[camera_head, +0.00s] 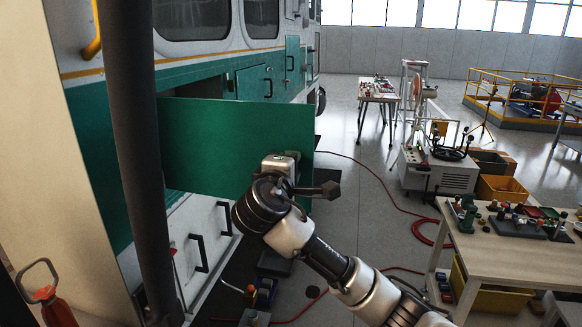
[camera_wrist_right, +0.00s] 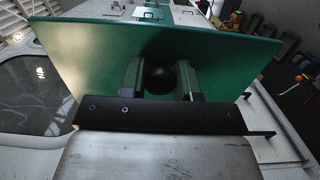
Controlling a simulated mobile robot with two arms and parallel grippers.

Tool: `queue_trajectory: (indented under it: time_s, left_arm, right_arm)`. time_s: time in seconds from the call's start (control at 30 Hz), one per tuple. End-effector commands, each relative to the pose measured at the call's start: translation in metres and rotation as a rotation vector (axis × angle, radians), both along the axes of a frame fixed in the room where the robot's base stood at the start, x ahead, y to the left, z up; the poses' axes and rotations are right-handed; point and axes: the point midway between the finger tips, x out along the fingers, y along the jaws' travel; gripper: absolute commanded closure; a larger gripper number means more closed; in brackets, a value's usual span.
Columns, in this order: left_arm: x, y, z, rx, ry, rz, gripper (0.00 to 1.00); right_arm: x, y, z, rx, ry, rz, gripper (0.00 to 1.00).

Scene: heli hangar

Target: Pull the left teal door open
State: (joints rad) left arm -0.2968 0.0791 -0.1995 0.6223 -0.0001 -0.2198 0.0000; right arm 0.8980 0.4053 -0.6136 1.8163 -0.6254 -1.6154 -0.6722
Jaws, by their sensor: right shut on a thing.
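The left teal door (camera_head: 215,140) is a flat green panel standing well out from the side of the vehicle (camera_head: 200,65). Its left edge is near the body and its free edge points out to the right. My right gripper (camera_head: 293,170) is against the door near that free edge. In the right wrist view, the door (camera_wrist_right: 80,70) fills the space ahead, and my right gripper (camera_wrist_right: 160,82) is shut at its face. A dark round shape (camera_wrist_right: 159,78) shows between the fingers; the handle itself cannot be made out clearly. My left gripper is not in view.
Another teal door (camera_head: 254,83) with a dark handle sits farther along the vehicle. White drawers (camera_head: 205,235) are below. A workbench (camera_head: 490,245) with tools stands at right, and a red hose (camera_head: 385,195) lies on the floor. Open floor (camera_head: 350,225) lies between bench and door.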

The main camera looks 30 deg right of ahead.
Motion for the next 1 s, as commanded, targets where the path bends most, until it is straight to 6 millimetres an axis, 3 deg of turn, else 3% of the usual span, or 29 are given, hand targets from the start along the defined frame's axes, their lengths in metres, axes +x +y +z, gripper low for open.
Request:
queue_trajectory:
  time_s: [0.03,0.07,0.2,0.57,1.0]
  left_arm:
    - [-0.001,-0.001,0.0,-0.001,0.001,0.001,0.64]
    - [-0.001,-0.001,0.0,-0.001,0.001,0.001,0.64]
    - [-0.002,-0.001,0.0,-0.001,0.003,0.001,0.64]
    - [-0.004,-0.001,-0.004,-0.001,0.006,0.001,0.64]
    - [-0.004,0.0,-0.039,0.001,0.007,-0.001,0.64]
  right_arm:
    - [0.0,-0.001,0.002,0.0,-0.004,-0.002,1.0]
    - [0.0,-0.001,0.002,0.0,-0.004,-0.002,0.66]
    - [0.0,-0.001,0.001,0.001,-0.002,-0.002,0.44]
    - [-0.003,0.003,-0.001,0.001,-0.001,0.001,0.43]
    - [-0.061,0.057,-0.003,0.003,-0.003,0.004,0.43]
